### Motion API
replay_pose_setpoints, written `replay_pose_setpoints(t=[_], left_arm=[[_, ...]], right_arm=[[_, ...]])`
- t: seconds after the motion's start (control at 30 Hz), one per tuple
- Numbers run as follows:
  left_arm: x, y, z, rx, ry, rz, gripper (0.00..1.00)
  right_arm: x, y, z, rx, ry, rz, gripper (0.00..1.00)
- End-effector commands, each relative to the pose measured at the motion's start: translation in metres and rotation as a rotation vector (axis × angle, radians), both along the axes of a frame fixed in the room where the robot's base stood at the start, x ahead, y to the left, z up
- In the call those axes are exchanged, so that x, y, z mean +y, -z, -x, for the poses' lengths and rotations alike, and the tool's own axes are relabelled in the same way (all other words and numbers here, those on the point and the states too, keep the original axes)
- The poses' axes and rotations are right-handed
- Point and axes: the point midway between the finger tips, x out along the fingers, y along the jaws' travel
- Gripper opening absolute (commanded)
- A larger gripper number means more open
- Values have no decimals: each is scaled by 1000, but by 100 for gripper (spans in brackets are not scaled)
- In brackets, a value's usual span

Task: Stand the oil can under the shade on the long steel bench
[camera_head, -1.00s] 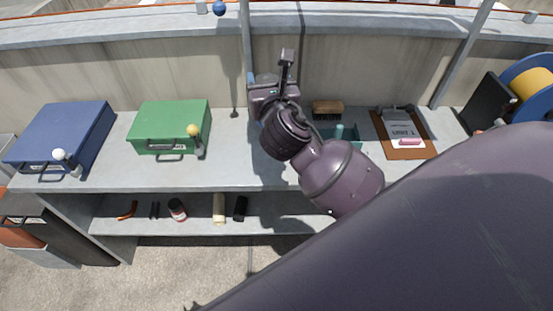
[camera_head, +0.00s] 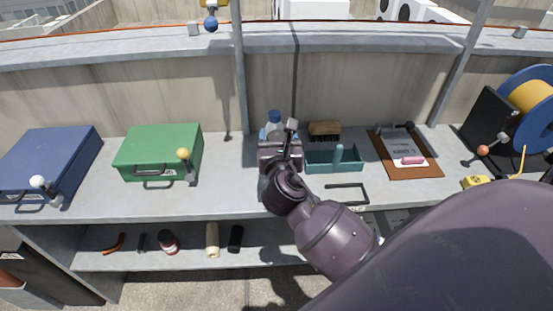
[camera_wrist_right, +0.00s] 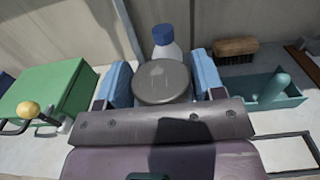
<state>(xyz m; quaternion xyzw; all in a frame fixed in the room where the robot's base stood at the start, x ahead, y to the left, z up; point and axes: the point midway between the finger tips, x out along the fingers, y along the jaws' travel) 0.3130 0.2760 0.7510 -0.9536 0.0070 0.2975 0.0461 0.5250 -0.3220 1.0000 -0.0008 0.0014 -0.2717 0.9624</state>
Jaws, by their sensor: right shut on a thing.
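My right gripper (camera_head: 281,147) is over the middle of the long steel bench (camera_head: 225,190). In the wrist view its two blue-padded fingers (camera_wrist_right: 162,85) are shut on both sides of a grey round-topped thing (camera_wrist_right: 163,82), seen from above; it appears to be the oil can. Its body is hidden below the gripper, so I cannot tell if it touches the bench. A clear bottle with a blue cap (camera_head: 275,119) stands just behind the gripper; it also shows in the wrist view (camera_wrist_right: 164,42). I cannot make out the shade. My left gripper is not in view.
A green case (camera_head: 160,146) and a blue case (camera_head: 48,158) lie left. Right are a teal tray (camera_head: 320,166), a brush (camera_head: 324,128), a clipboard (camera_head: 425,165) and a cable reel (camera_head: 540,85). A post (camera_head: 238,80) rises behind. Bench between green case and gripper is clear.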

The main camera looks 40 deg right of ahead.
Motion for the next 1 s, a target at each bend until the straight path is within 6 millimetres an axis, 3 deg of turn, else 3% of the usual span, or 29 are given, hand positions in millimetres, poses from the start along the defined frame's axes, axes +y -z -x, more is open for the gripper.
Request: replay_pose_setpoints(t=[0.17, 0.4, 0.5, 0.97, 1.0], left_arm=[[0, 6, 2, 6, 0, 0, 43], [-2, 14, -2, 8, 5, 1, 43], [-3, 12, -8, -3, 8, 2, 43], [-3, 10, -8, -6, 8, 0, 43], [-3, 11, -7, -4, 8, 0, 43]], right_arm=[[0, 13, 0, 1, -1, 1, 12], [0, 52, 0, 4, 0, 1, 12], [0, 60, 0, 2, -1, 0, 12], [0, 63, 0, -2, -1, 1, 12], [0, 64, 0, -1, -1, 1, 66]])
